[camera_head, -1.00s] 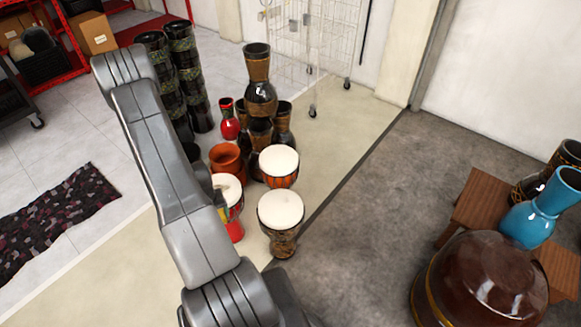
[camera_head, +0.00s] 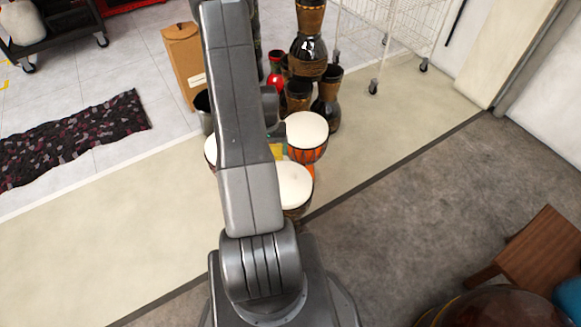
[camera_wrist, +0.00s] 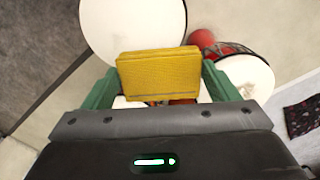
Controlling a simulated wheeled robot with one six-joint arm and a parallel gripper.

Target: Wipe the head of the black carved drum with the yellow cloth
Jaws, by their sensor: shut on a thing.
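The black carved drum shows a white round head (camera_head: 293,185) and a dark patterned body, partly behind my arm. Its head seems to be the large white disc (camera_wrist: 130,25) at the top of the wrist view. My gripper (camera_wrist: 158,80) has green fingers shut on the folded yellow cloth (camera_wrist: 158,73). In the head view the cloth (camera_head: 277,151) shows as a small yellow patch beside my arm, between the carved drum and the orange drum (camera_head: 307,135). The cloth overlaps the edge of the white head in the wrist view; I cannot tell whether they touch.
A red drum (camera_wrist: 245,78) with a white head stands close by. Dark goblet drums (camera_head: 308,45) are stacked behind, near a wire cart (camera_head: 385,35). A wooden table (camera_head: 540,250) stands at right. The grey floor (camera_head: 410,210) between is clear.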

